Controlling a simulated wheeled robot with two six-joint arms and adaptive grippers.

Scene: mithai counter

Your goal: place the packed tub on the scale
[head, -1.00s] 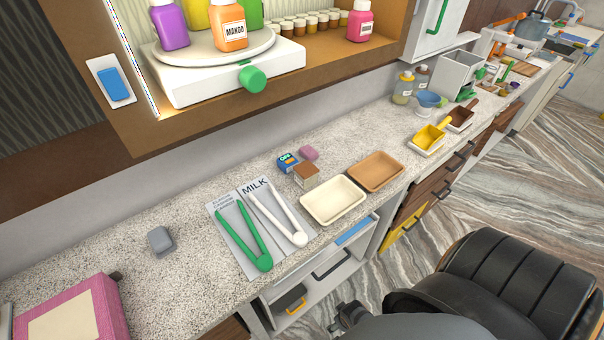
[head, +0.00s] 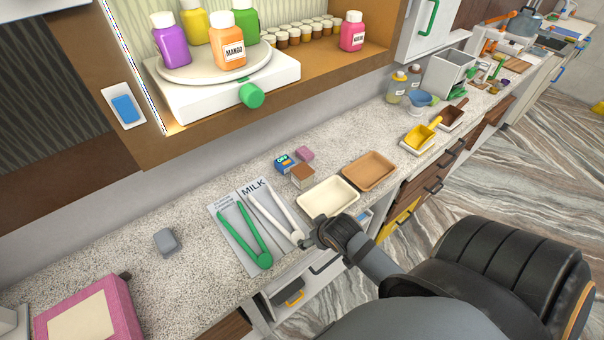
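No packed tub can be made out for sure in the head view. No scale can be told for sure either; a grey-white object (head: 14,322) is cut off at the lower left edge. An empty-looking cream tray (head: 328,199) and a brown tray (head: 369,171) lie side by side on the counter. My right gripper (head: 312,240) is at the counter's front edge, just in front of the cream tray and beside the white tongs. Its fingers are small and dark, so its opening is unclear. My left gripper is out of view.
Green tongs (head: 243,236) and white tongs (head: 272,217) lie on a printed mat. A pink box (head: 90,312) and a grey block (head: 166,241) are left. Bottles stand on a white turntable (head: 220,83) in the shelf. Speckled counter is free around the block.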

